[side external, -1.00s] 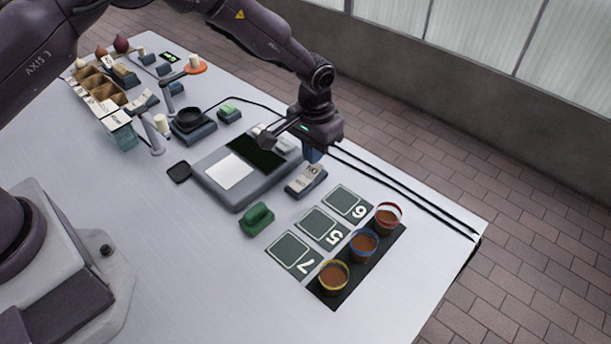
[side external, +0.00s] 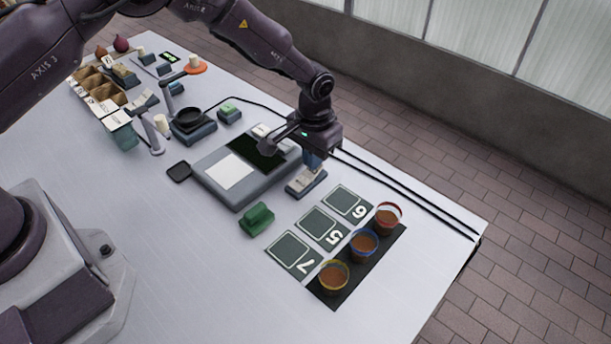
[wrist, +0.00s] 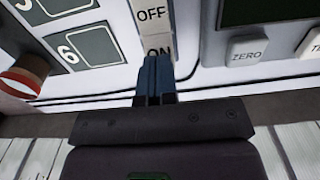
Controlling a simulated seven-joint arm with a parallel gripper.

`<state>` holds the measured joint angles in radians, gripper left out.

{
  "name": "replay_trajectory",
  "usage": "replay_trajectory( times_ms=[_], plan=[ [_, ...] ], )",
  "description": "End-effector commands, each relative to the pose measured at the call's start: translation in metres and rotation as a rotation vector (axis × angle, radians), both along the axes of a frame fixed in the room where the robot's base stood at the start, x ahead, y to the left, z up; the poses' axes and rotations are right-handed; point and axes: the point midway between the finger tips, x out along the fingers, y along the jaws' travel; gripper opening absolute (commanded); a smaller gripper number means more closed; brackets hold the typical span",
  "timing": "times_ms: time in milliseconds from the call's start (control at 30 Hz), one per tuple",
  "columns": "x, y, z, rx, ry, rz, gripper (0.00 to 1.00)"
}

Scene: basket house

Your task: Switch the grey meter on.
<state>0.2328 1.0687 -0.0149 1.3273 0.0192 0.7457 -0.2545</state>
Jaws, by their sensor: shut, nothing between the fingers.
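The grey meter (side external: 212,183) lies on the table with a white square plate and a dark display (side external: 250,150); I see no digits on it. In the wrist view the meter (wrist: 208,45) is at the right, with a ZERO button (wrist: 247,49). Beside it is a rocker switch (side external: 303,184) on a blue-grey base. The switch (wrist: 152,14) shows OFF on its far part and ON on its near part in the wrist view. My gripper (side external: 312,160) is shut and empty, its blue fingertips (wrist: 155,64) at the ON end. I cannot tell whether they touch it.
Number cards (side external: 322,226) and several brown cups (side external: 364,246) stand to the right of the meter. A green block (side external: 257,218) sits in front. Black cables (side external: 400,193) run along the back edge. A sorting box (side external: 98,88) and other devices fill the far left.

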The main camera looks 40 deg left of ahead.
Motion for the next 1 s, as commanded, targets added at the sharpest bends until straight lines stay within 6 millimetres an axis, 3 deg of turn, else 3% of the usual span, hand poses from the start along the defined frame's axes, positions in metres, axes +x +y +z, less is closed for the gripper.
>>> replay_trajectory(
  times_ms=[667,1000],
  plan=[
    [-0.001,0.000,-0.011,0.000,0.002,0.000,0.00],
    [0.000,0.000,0.008,0.000,-0.002,0.000,0.00]
  ],
)
